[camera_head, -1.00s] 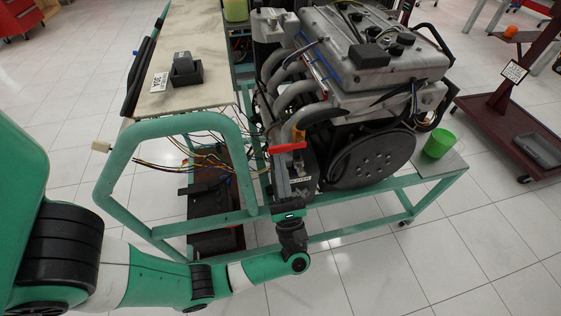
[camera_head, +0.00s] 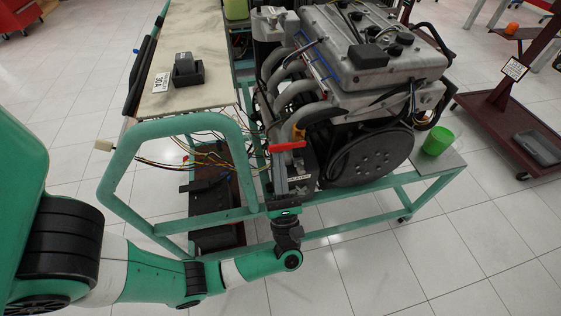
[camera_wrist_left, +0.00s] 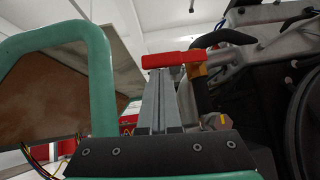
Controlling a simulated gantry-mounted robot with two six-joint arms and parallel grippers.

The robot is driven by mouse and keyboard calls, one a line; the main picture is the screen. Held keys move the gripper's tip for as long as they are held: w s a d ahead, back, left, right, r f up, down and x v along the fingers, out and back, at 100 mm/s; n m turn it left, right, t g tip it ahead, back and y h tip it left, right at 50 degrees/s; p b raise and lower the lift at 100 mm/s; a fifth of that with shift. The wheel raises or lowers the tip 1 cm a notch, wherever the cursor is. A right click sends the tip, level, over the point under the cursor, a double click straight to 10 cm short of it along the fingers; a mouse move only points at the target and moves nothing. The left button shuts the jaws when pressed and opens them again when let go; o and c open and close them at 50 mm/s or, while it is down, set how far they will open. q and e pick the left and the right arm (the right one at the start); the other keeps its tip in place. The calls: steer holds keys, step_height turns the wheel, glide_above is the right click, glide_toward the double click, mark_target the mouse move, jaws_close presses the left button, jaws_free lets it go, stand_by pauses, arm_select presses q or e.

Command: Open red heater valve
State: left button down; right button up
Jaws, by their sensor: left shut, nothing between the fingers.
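The red heater valve handle (camera_head: 287,147) is a flat red lever at the front of the engine, below the grey intake pipes. It lies roughly crosswise in the head view. In the left wrist view the red handle (camera_wrist_left: 170,59) spans just past the fingertips, with an orange-brown valve part (camera_wrist_left: 197,72) under its right end. My left gripper (camera_head: 279,160) points up at the handle from below, its grey fingers (camera_wrist_left: 161,76) shut together and empty. The tips are at or very near the handle's left part; I cannot tell whether they touch it. My right gripper is out of view.
A green tube frame (camera_head: 180,122) stands left of my gripper, with loose wires (camera_head: 190,160) behind it. The engine pulley (camera_head: 372,160) is to the right. A green cup (camera_head: 437,141) sits on the stand's right corner. The floor in front is clear.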

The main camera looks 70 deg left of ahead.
arm_select(q)
steer(key=shift+s+r+m+t+h+p, duration=0.1)
steer(key=shift+r+m+t+h+p, duration=0.3)
steer(key=shift+m+t, duration=0.25)
steer(key=r+m+t+h+p, duration=0.2)
steer(key=m+t+h+p, duration=0.1)
steer(key=m+p, duration=0.2)
steer(key=r+m+t+h+p, duration=0.1)
steer(key=m+t+h+p, duration=0.1)
steer(key=m+p, duration=0.3)
steer(key=r+m+t+h+p, duration=0.2)
steer(key=m+t+h+p, duration=0.1)
steer(key=m+t+p, duration=0.1)
steer(key=shift+s+r+m+t+h+p, duration=0.25)
steer(key=shift+s+r+m+h+p, duration=0.15)
steer(key=shift+m, duration=0.35)
steer(key=m+h+p, duration=0.4)
steer(key=m+p, duration=0.2)
steer(key=p, duration=0.4)
glide_toward(274, 146)
step_height(274, 146, up, 3)
steer(key=s+d, duration=0.1)
steer(key=s, duration=0.1)
steer(key=shift+s+d+f+g, duration=0.15)
steer(key=shift+s+d+g, duration=0.1)
steer(key=shift+g, duration=0.15)
